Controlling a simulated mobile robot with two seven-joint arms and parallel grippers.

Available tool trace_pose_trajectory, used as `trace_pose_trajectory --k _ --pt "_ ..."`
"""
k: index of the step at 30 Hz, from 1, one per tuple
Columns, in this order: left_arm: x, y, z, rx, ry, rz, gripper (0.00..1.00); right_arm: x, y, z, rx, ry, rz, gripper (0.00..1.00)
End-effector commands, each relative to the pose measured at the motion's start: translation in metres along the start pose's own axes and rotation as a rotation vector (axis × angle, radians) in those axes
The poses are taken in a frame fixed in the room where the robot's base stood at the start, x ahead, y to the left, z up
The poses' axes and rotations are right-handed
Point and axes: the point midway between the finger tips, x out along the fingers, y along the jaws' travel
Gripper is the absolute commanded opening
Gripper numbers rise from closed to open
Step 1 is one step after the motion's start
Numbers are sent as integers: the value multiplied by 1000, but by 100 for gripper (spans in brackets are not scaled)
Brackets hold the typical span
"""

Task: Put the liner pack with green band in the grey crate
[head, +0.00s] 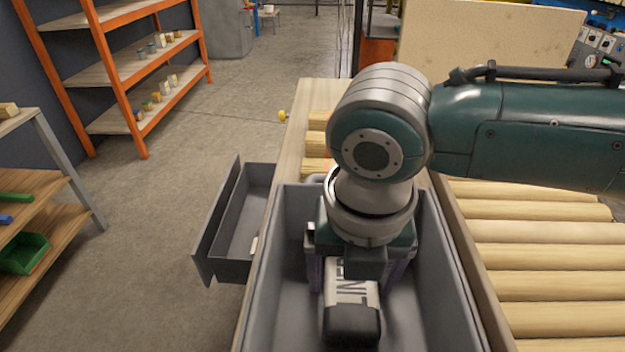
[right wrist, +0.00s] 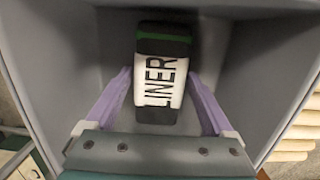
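The liner pack (head: 352,285) is white with black lettering and dark ends, and it is inside the grey crate (head: 265,290). In the right wrist view the pack (right wrist: 162,85) shows its green band across the far dark end, and it appears to lie on the crate floor. In the head view my gripper hides that end. My right gripper (head: 357,272) reaches down into the crate over the pack. Its purple fingers (right wrist: 160,82) stand on either side of the pack, apart, with a gap visible beside it. My left gripper is not in view.
The crate stands on a wooden roller line (head: 550,262), with its walls close around my right gripper. An open grey drawer (head: 232,230) juts out to the left. Orange shelving (head: 120,75) and a wooden rack (head: 40,185) stand further left, with clear floor between.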

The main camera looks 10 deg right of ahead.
Motion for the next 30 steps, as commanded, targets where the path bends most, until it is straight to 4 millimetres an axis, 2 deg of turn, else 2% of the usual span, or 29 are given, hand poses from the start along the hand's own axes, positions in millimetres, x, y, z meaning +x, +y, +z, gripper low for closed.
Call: trace_pose_trajectory --k 3,10,13,17,24,30 --pt "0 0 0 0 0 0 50 0 0 0 0 0 0 100" --pt "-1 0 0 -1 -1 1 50 -2 0 0 0 0 0 100" --pt "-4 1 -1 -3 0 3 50 -9 0 1 0 -1 1 100" --pt "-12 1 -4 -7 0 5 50 -34 0 2 -2 -3 3 100" --pt "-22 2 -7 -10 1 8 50 -88 0 2 -1 -3 3 100" --pt "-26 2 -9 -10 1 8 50 -116 0 2 1 -2 1 100"
